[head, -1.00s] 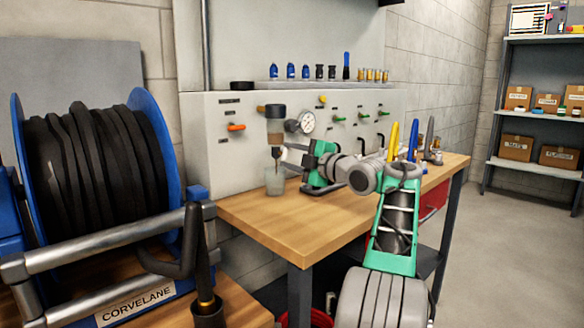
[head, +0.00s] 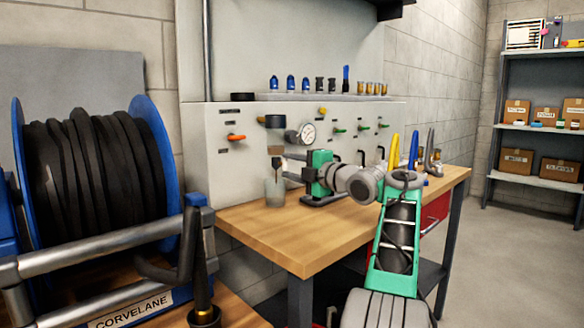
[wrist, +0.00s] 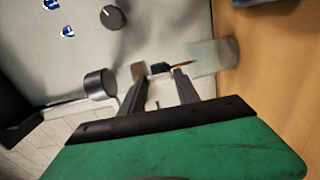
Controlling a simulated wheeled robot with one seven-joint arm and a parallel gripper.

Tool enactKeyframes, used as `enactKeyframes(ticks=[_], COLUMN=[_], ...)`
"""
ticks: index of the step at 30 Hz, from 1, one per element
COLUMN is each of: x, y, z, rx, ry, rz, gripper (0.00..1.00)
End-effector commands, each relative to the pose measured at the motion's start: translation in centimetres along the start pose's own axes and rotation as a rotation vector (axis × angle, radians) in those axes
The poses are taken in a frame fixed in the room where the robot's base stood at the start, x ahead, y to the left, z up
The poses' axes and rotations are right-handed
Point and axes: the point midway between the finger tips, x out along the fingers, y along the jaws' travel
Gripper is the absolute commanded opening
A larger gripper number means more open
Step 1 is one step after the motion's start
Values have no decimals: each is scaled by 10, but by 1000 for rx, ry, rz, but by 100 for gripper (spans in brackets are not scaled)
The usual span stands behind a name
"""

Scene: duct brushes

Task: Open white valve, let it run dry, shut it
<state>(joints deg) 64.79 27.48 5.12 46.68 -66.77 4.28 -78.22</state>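A filter bowl with a dark cap (head: 275,121) hangs on the panel; only its lower part (head: 276,151) looks brown. In the wrist view its brown bottom (wrist: 138,70) adjoins a small dark fitting (wrist: 160,68). A thin brown streak runs from this fitting toward a clear jar (head: 274,192) on the bench, also in the wrist view (wrist: 212,57). My gripper (head: 290,166) is at the bowl's right. In the wrist view its fingers (wrist: 160,82) are apart, with the fitting just beyond their tips. I cannot make out a white handle.
A pressure gauge (head: 306,133) and an orange lever (head: 235,138) are on the panel beside the bowl. Small bottles stand on the ledge above. The hose reel (head: 90,180) fills the left. The front of the wooden bench (head: 300,245) is clear.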

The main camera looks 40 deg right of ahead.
Motion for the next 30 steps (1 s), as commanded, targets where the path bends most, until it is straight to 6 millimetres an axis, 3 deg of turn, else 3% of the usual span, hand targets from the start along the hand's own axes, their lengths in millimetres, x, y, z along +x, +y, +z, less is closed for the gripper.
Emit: enactKeyframes(ticks=[8, 16, 27, 30], x=[0, -3, -68, -77], y=[0, 0, 0, 0], z=[0, 0, 1, 0], rx=[1, 1, 2, 1], ry=[0, -1, -3, -1], rz=[0, 0, -1, 0], gripper=[60, 60, 60, 60])
